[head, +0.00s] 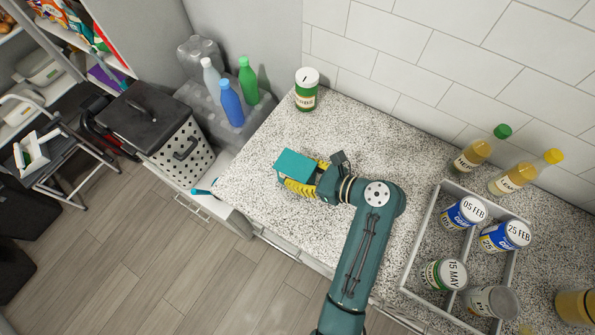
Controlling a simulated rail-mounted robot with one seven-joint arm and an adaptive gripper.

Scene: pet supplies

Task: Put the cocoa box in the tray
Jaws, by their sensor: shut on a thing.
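A teal box (295,164), which I take to be the cocoa box, is held at the end of my arm over the speckled counter. No label can be read on it. My gripper (307,178) has yellow fingers and is shut on this box. One finger shows along the box's near side; the other is mostly hidden. I cannot tell whether the box touches the counter. The white, divided tray (424,236) stands to the right of my gripper, apart from it. Several cans stand in the tray's compartments.
A green-and-white can (306,90) stands at the back left of the counter. A bottle pack (215,100) stands left. The counter between box and tray has free room.

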